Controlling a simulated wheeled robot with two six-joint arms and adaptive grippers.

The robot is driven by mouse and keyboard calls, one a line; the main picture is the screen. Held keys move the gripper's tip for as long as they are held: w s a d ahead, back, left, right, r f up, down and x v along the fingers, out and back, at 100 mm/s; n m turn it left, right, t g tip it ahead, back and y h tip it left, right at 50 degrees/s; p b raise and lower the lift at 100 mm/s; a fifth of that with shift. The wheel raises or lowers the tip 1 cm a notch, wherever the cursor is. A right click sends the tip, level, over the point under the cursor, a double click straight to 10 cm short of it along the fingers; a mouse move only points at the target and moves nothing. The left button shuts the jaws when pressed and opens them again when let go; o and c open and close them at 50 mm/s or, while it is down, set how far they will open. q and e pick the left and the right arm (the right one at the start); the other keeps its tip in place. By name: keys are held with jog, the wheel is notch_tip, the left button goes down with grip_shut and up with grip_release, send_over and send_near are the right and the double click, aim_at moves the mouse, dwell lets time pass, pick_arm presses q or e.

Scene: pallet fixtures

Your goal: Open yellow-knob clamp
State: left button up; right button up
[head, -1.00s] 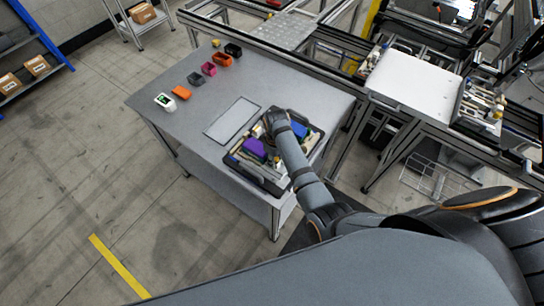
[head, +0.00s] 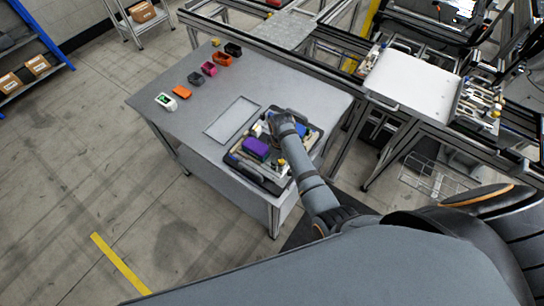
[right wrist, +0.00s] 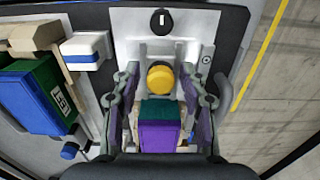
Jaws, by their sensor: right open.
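The yellow knob (right wrist: 161,77) is round and sits near the middle of the right wrist view, in front of a pale clamp base. My right gripper (right wrist: 160,88) is open, with one finger on each side of the knob; I see no clear contact. A purple block (right wrist: 160,136) with a teal part (right wrist: 160,111) lies between the fingers, nearer the wrist. In the head view my right gripper (head: 280,121) is over the far part of the dark pallet (head: 262,181), and my arm hides part of it. My left gripper is not in view.

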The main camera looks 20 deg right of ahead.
jog(key=shift+r, duration=4)
